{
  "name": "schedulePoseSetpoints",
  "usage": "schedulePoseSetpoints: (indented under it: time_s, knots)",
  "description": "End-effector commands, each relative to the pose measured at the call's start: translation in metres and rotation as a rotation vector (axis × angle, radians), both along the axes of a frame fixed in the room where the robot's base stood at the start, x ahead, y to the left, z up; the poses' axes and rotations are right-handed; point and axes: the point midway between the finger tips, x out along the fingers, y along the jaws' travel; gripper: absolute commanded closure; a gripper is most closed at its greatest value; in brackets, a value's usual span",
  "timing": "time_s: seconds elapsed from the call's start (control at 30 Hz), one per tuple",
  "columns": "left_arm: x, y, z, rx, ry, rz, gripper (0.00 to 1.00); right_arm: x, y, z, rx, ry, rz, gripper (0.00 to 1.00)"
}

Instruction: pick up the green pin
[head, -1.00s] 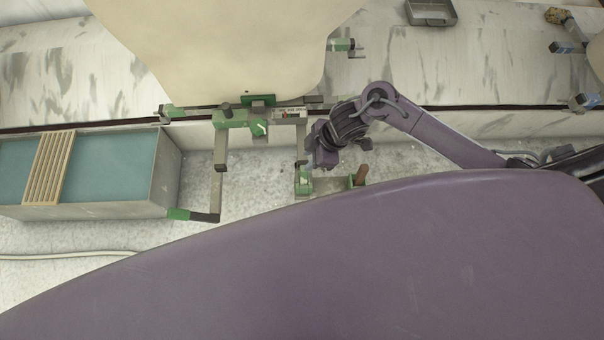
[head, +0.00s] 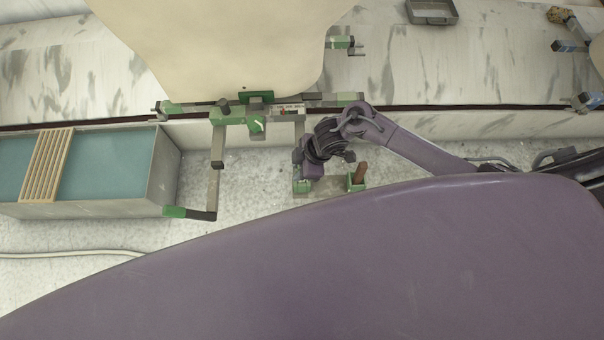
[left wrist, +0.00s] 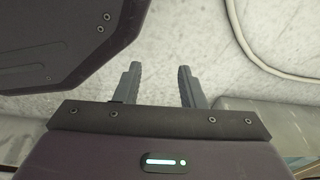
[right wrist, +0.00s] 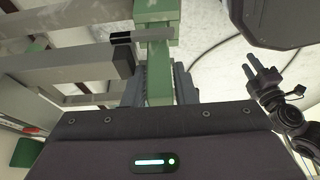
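A green upright part (right wrist: 159,75) with a wider green top stands between the fingers of my right gripper (right wrist: 160,80) in the right wrist view. I cannot tell whether it is the pin or part of the green frame, or whether the fingers press on it.
A metal frame with green clamps (head: 230,115) and a lower arm with a black grip (head: 200,215) stands left of my right gripper. A brown peg (head: 360,173) stands at the tray's right end. A teal-topped bin (head: 158,180) is at the left.

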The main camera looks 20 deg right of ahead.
Motion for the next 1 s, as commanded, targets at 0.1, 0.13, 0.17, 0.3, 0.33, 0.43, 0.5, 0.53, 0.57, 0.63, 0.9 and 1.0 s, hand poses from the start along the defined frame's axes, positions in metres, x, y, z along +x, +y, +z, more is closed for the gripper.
schedulePoseSetpoints:
  time_s: [0.1,0.13,0.17,0.3,0.33,0.43,0.5,0.53,0.57,0.63,0.9,1.0]
  knots:
    - [0.000,-0.001,0.000,-0.001,0.000,-0.001,0.64,0.000,0.000,0.000,0.000,0.000,0.000,0.91]
    - [0.000,-0.001,0.000,-0.001,0.000,-0.001,0.64,0.000,0.000,0.000,0.000,0.000,0.000,0.95]
    - [0.000,-0.001,0.000,-0.001,0.000,-0.001,0.64,0.000,0.000,0.000,0.000,0.000,0.000,0.99]
    - [0.000,-0.001,0.000,-0.001,0.001,-0.001,0.64,0.000,0.000,0.001,0.000,-0.001,0.000,1.00]
    - [0.000,-0.001,0.000,-0.001,0.001,-0.001,0.64,0.000,0.000,0.001,0.000,-0.001,0.000,1.00]
    - [0.000,-0.001,0.000,-0.001,0.001,-0.001,0.64,0.000,0.000,0.001,0.001,-0.001,0.000,1.00]
    - [0.000,-0.001,0.001,-0.001,0.000,-0.001,0.64,0.000,0.000,0.002,0.001,-0.001,0.000,1.00]
    - [0.000,-0.001,0.001,-0.001,-0.001,-0.001,0.64,0.000,0.000,0.004,0.001,-0.001,0.000,1.00]
    - [0.000,-0.001,0.002,-0.001,-0.001,-0.001,0.64,0.001,0.000,0.005,0.000,-0.002,-0.001,1.00]
    - [-0.002,0.000,0.003,-0.001,-0.003,-0.001,0.64,0.001,0.000,0.011,0.001,-0.002,-0.001,1.00]
    - [-0.029,0.004,-0.004,-0.001,0.014,-0.003,0.64,0.001,0.000,0.054,0.001,-0.004,0.001,1.00]
    - [-0.043,0.007,-0.006,0.001,0.021,-0.005,0.64,0.001,0.000,0.075,0.001,-0.005,0.001,1.00]
